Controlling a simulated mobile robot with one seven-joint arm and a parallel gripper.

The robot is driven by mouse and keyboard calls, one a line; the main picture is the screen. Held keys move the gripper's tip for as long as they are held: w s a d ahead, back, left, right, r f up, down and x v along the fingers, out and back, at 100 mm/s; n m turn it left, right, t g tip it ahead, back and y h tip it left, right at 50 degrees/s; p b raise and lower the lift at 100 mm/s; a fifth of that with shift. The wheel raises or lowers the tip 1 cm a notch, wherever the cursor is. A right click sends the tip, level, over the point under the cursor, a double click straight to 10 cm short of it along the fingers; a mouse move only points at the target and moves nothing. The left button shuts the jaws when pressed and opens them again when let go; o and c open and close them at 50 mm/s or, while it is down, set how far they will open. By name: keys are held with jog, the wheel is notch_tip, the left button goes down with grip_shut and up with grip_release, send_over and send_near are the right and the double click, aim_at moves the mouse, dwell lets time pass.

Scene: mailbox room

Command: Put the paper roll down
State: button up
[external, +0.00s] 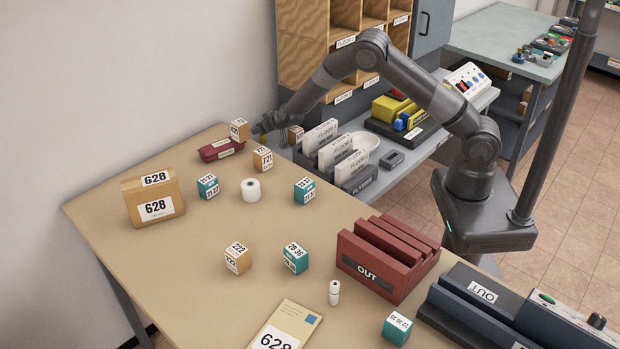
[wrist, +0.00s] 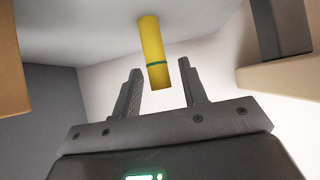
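My gripper (external: 262,132) is at the table's far end, near the dark red tray, well away from the white roll. In the wrist view, my gripper (wrist: 160,85) has its two fingers apart. A yellow cylinder with a green band (wrist: 154,50) shows between and beyond the fingertips, with gaps visible on both sides. The white roll is not seen in the wrist view.
The dark red tray (external: 221,149) and small boxes are close to my gripper. A large 628 box (external: 153,198) stands at the left. A red OUT rack (external: 388,256) and a small white bottle-like item (external: 334,292) are nearer. The table's left front is clear.

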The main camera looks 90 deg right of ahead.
jog(key=v, duration=0.7)
jog(key=shift+r, duration=0.2)
jog(key=shift+s+a, duration=0.15)
jog(key=s+a+r+n+t+y, duration=0.1)
jog(key=s+a+r+n+y, duration=0.15)
jog(key=s+a+r, duration=0.6)
jog(key=s+a+r+n+y, duration=0.2)
jog(key=s+a+r+y, duration=0.15)
jog(key=a+r, duration=1.05)
jog(key=s+a+r+n+g, duration=0.1)
jog(key=s+a, duration=0.3)
jog(key=s, duration=0.5)
jog(key=s+a+r+n+g+y, duration=0.1)
jog(key=s+a+n, duration=0.1)
jog(key=s, duration=0.7)
jog(key=s+a+r+n, duration=0.1)
jog(key=s+a, duration=0.4)
jog(key=s, duration=0.4)
jog(key=shift+s+a+r+n+g+y, duration=0.2)
jog(key=shift+a+r+n+g+y, duration=0.1)
jog(key=shift+a+n+g, duration=0.1)
